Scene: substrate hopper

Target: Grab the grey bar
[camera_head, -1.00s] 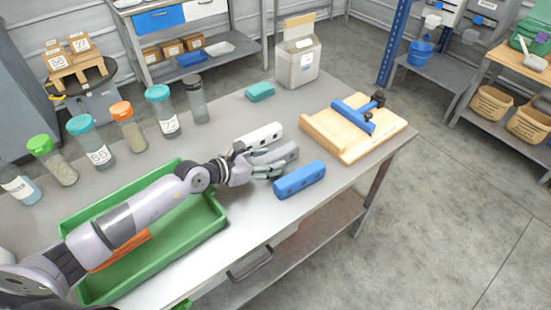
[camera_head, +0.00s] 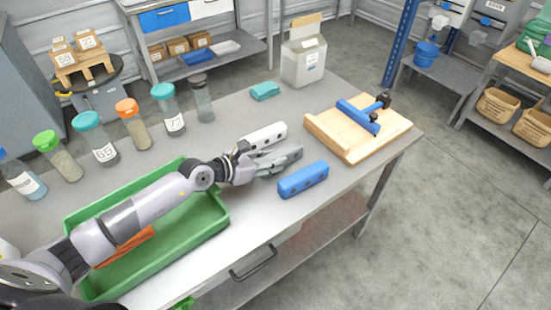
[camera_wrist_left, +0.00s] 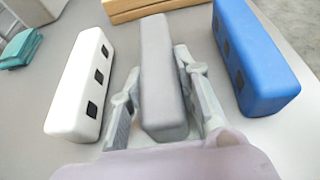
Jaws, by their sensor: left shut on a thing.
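The grey bar (camera_wrist_left: 160,75) lies between the two fingers of my left gripper (camera_wrist_left: 163,105) in the left wrist view. My left gripper is shut on it, with one finger along each long side. In the head view the grey bar (camera_head: 287,155) lies on the table between a white bar (camera_head: 264,137) and a blue bar (camera_head: 303,180). My left gripper (camera_head: 270,163) partly hides its near end there. The white bar also shows left of the grey bar in the left wrist view (camera_wrist_left: 82,85), and the blue bar right of it (camera_wrist_left: 252,60). My right gripper is out of view.
A green tray (camera_head: 225,215) sits under my left arm with an orange-brown thing in it. A wooden board (camera_head: 345,148) with a blue clamp (camera_head: 358,117) stands right of the bars. Several lidded jars line the back left.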

